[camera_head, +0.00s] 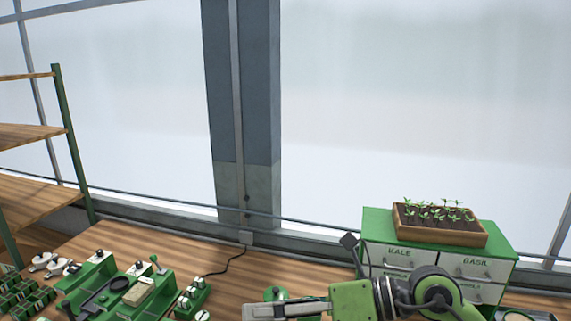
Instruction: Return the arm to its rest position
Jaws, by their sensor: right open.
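My right arm comes in at the bottom right, with a green and grey wrist. My right gripper (262,311) points left, low over the wooden bench (235,285). It is open, and I see nothing held in it. Its lower part is cut off by the bottom edge. My left gripper is not in view.
A green drawer cabinet (380,219) labelled KALE and BASIL stands close behind my right arm, with a wooden seedling tray (462,238) on top. A green seeder machine (150,300) and small pots (25,297) are at left. A wooden shelf (35,198) stands far left.

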